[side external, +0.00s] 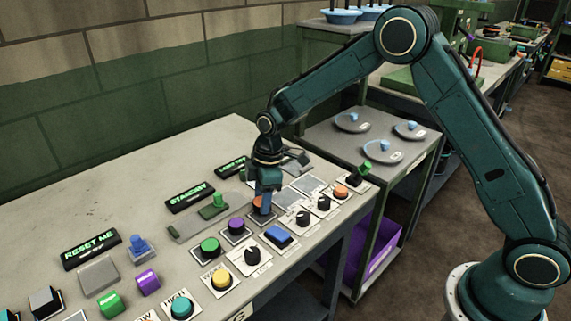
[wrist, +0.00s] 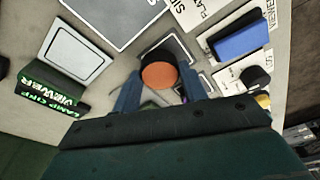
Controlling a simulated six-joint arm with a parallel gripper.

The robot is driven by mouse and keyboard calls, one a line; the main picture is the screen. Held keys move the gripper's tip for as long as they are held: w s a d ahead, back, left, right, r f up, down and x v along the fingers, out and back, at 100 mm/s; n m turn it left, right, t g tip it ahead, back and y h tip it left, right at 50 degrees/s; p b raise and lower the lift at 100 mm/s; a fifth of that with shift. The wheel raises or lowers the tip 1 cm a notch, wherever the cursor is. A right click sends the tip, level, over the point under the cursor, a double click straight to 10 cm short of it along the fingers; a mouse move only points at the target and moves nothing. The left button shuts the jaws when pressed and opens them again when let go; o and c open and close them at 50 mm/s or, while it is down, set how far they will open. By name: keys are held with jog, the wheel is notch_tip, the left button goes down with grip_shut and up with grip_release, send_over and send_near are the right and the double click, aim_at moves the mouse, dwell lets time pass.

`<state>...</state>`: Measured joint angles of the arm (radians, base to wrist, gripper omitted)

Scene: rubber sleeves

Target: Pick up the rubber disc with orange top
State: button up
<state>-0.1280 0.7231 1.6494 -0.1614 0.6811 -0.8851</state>
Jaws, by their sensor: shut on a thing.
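The rubber disc with the orange top (wrist: 159,76) is a short black cylinder with a flat orange face. In the wrist view it sits between the two blue fingers of my gripper (wrist: 160,92), which is shut on it. In the side external view the orange top (side external: 259,202) shows just below the fingers of my gripper (side external: 265,200), over its square plate on the bench. I cannot tell whether the disc still touches the plate.
A purple button (side external: 236,226), a green button (side external: 210,245) and a blue rocker (side external: 277,236) stand close by. A green lever (side external: 213,207) is to the left. Black knobs and another orange button (side external: 341,191) are to the right. A STANDBY sign (side external: 190,198) stands behind.

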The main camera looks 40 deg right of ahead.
notch_tip(320, 180, up, 19)
dwell(0.5)
jog(key=shift+d+f, duration=0.1)
dwell(0.4)
